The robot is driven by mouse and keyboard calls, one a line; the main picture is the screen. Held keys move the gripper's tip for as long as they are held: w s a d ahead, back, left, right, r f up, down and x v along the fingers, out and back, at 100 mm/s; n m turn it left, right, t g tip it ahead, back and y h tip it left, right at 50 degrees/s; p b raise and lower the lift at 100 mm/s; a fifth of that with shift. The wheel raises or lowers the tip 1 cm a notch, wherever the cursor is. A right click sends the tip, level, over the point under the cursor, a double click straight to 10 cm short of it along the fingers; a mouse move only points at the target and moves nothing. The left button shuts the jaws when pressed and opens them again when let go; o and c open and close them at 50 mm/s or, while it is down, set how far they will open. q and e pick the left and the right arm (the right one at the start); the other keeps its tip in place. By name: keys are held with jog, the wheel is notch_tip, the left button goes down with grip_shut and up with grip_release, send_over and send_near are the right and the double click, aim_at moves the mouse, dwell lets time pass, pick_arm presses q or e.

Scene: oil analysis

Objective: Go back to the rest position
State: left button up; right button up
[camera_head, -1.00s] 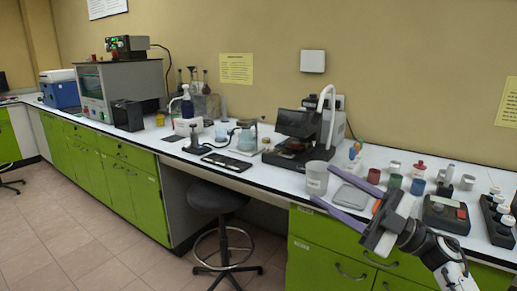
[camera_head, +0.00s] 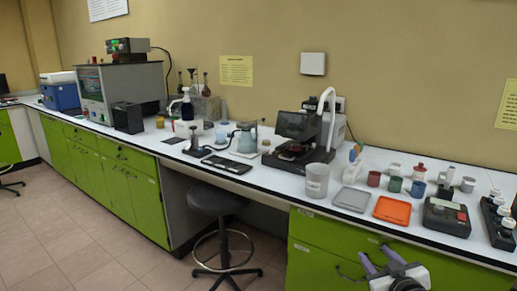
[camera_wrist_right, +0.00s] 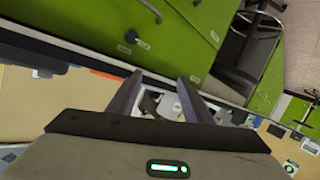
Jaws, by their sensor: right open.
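My right gripper (camera_head: 381,260) is at the bottom right of the head view, in front of the green drawers and below the counter top. Its two purple-grey fingers are spread apart with nothing between them. In the right wrist view the open fingers (camera_wrist_right: 160,95) also show empty, with the counter and green drawer fronts beyond. My left gripper is not in view.
The white counter (camera_head: 292,182) carries a grey tray (camera_head: 351,199), an orange tray (camera_head: 392,210), a white bucket (camera_head: 317,180), several small cups and a dark device (camera_head: 447,216). A black stool (camera_head: 217,198) stands before the knee space.

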jog(key=s+a+f+g+y, duration=0.1)
jog(key=s+a+f+g, duration=0.1)
jog(key=s+a+f, duration=0.5)
jog(key=s+a+f+g+y, duration=0.1)
jog(key=s+a+f, duration=0.1)
jog(key=s+f, duration=0.85)
jog(key=s+a+f+g, duration=0.1)
jog(key=s+a+f, duration=0.1)
jog(key=s, duration=0.8)
jog(key=s+a+f+g+y, duration=0.1)
jog(key=s+a, duration=0.3)
jog(key=s, duration=0.6)
jog(key=shift+s+a+f+m+g, duration=0.2)
jog(key=shift+f+m+g, duration=0.2)
jog(key=shift+f+g, duration=0.25)
jog(key=shift+d, duration=0.1)
